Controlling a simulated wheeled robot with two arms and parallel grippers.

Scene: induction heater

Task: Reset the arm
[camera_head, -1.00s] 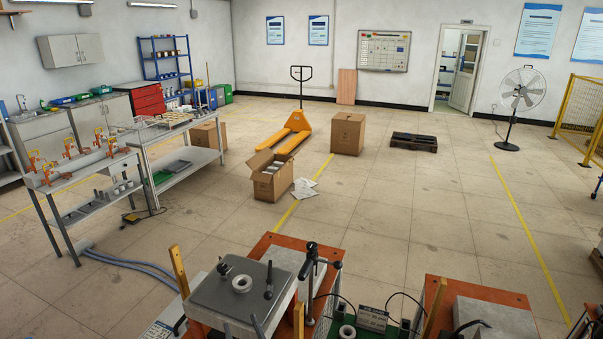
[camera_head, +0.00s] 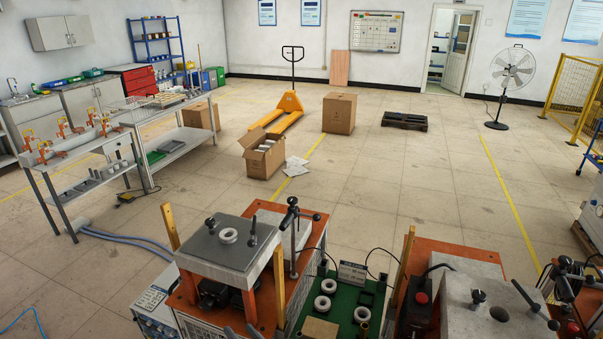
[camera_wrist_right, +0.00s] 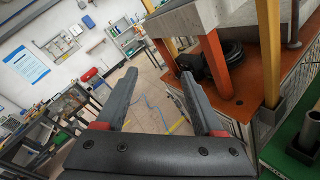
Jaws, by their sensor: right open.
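The station's orange base (camera_wrist_right: 252,85) is right of the fingers there. My left gripper is in neither view.
The left heater station has a grey top plate (camera_head: 205,247) bearing a white ring (camera_head: 229,236). A green board (camera_head: 340,321) with several rings lies right of it. Another station (camera_head: 462,302) stands at the right. Open floor (camera_head: 390,180) lies beyond.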

